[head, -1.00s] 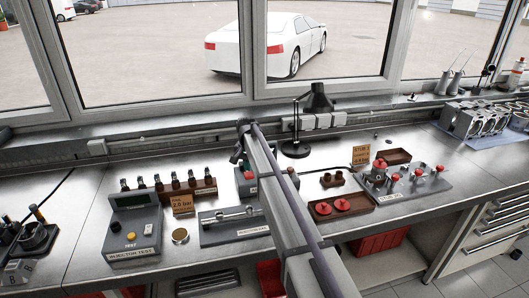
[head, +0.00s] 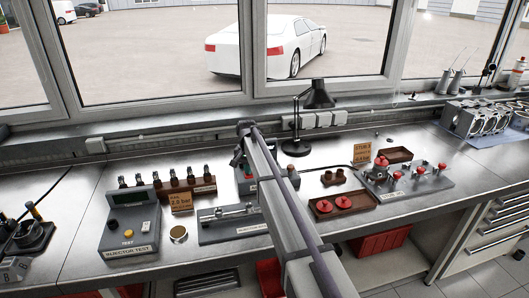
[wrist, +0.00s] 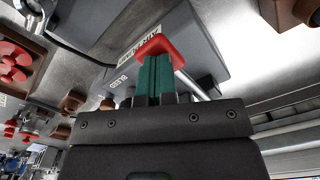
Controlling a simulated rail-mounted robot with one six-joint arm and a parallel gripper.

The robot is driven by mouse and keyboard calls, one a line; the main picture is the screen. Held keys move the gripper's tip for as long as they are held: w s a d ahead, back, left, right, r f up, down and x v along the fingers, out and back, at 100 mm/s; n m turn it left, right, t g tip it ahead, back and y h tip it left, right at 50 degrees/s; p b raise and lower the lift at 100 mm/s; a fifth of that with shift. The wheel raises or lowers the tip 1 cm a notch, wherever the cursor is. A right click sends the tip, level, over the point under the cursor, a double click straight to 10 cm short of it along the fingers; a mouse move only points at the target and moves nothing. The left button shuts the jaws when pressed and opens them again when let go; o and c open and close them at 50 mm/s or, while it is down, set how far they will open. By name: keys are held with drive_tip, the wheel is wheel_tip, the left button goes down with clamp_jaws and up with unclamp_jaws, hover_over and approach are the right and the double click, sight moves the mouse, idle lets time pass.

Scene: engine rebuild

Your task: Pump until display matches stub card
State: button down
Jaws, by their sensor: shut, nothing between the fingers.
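In the wrist view my gripper (wrist: 157,80) is shut, its green fingers together and empty. The fingertips are at a red pump handle or button (wrist: 168,46) on a grey unit (wrist: 195,50); I cannot tell whether they touch it. The same grey unit (head: 246,187) is partly hidden behind my arm in the head view. An orange stub card (head: 362,148) stands at the back right, its figures too small to read. The injector tester (head: 130,222) at left has a dark green display (head: 130,198), whose reading I cannot make out.
A card marked about 2.0 bar (head: 181,200) stands by a brown rack of injectors (head: 190,188). A brown tray with red caps (head: 345,203) lies right of my arm. A black lamp (head: 300,120) stands behind. A fixture with red knobs (head: 405,180) is farther right.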

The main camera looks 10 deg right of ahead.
drive_tip(key=shift+f+b, duration=0.6)
drive_tip(key=shift+f, duration=0.2)
wheel_tip(320, 180, up, 5)
drive_tip(key=p, duration=0.5)
drive_tip(key=shift+f, duration=0.2)
drive_tip(key=s+f+n+b, duration=0.3)
drive_tip(key=s+n, duration=0.3)
drive_tip(key=s, duration=3.5)
drive_tip(key=shift+s, duration=0.4)
